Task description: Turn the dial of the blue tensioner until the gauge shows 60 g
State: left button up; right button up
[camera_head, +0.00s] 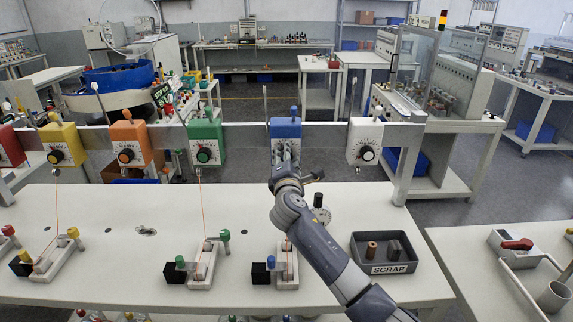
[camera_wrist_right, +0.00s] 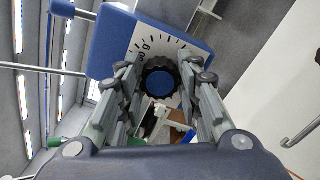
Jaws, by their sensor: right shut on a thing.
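The blue tensioner (camera_head: 285,128) hangs on the rail, between the green and white ones. Its dial is hidden behind my right gripper (camera_head: 286,158) in the head view. In the right wrist view the blue tensioner (camera_wrist_right: 112,45) is tilted, with a white scale plate (camera_wrist_right: 148,38). Its black ribbed dial (camera_wrist_right: 160,80) has a blue centre. My right gripper (camera_wrist_right: 160,88) is shut on this dial, one finger on each side. A "0 g" mark shows on the plate, partly covered; the setting cannot be read. My left gripper is not in view.
Green (camera_head: 205,142) and white (camera_head: 365,142) tensioners flank the blue one. Below, a white fixture with a blue knob (camera_head: 286,265) stands on the bench. A grey SCRAP tray (camera_head: 383,268) holds two small spools. A small round-faced item (camera_head: 321,212) stands beside my right arm.

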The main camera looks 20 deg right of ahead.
jog(key=shift+f+m+b, duration=0.2)
jog(key=shift+m+b, duration=3.85)
jog(key=shift+m, duration=2.95)
jog(key=o, duration=1.1)
jog(key=shift+c, duration=0.2)
jog(key=shift+s, duration=0.1)
jog(key=v, duration=1.1)
jog(key=shift+s, duration=0.35)
